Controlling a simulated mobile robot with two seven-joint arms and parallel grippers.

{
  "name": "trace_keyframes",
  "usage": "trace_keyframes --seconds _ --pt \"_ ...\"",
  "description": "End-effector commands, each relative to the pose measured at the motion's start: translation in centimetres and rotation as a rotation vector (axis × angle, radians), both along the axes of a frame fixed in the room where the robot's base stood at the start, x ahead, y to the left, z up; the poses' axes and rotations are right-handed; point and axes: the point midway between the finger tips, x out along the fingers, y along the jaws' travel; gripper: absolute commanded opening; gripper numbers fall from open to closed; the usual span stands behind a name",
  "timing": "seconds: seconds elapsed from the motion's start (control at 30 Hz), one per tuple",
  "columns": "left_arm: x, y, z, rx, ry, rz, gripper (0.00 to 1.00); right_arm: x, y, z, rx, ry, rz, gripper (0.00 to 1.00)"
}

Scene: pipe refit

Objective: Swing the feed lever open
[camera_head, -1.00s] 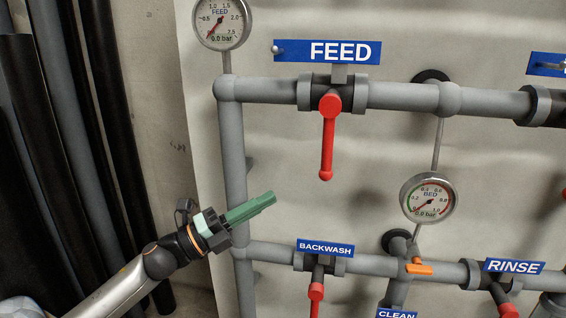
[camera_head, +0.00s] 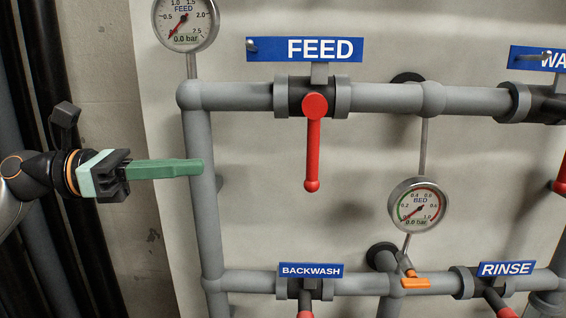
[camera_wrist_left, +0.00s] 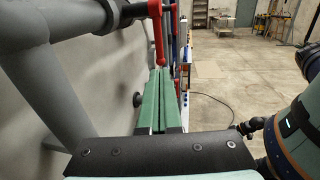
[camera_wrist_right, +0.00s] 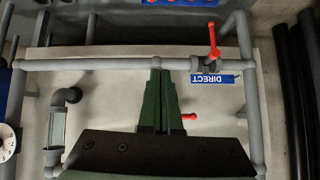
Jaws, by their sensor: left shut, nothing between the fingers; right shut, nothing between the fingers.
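The red feed lever (camera_head: 313,150) hangs straight down from its valve on the upper grey pipe, below the blue FEED sign (camera_head: 305,49). My left gripper (camera_head: 200,168) is shut and empty, its green fingers pointing right, left of the lever and apart from it. In the left wrist view the left fingers (camera_wrist_left: 160,72) reach toward a red lever (camera_wrist_left: 156,35) ahead of them. My right gripper (camera_wrist_right: 160,72) is shut and empty in the right wrist view, in front of another part of the pipework. It is not in the head view.
A vertical grey pipe (camera_head: 203,230) stands by the left fingertips. The FEED gauge (camera_head: 185,22) and BED gauge (camera_head: 418,205) both read about zero. BACKWASH (camera_head: 311,270) and RINSE (camera_head: 507,268) signs sit below. In the right wrist view there is a DIRECT sign (camera_wrist_right: 208,79) near red handles.

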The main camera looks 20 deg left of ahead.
Motion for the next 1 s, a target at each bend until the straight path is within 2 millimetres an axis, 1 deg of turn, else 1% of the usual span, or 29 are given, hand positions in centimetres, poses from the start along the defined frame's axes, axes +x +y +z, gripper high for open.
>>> trace_keyframes --seconds 0.17,0.27,0.47,0.6,0.67,1.0 --pt "0.3 -0.6 0.2 -0.002 0.001 0.0 0.0 -0.1 -0.1 0.4 -0.002 0.001 0.0 0.0" --pt "0.7 -1.4 0.4 -0.003 0.001 0.0 0.0 -0.2 -0.2 0.9 -0.005 -0.001 -0.004 0.0" --pt "1.9 -3.7 0.6 -0.004 0.0 -0.002 0.0 -0.7 -1.2 2.0 -0.016 -0.001 -0.019 0.0" --pt "2.7 -5.4 0.5 -0.005 0.002 -0.002 0.0 -1.4 -2.2 2.4 -0.027 0.006 -0.036 0.0" --pt "3.1 -6.1 0.6 -0.006 0.001 -0.003 0.0 -1.5 -2.2 2.8 -0.028 0.01 -0.037 0.0" --pt "5.4 -10.5 0.5 -0.005 0.001 -0.003 0.0 -1.4 -2.0 5.9 -0.022 0.006 -0.038 0.0"
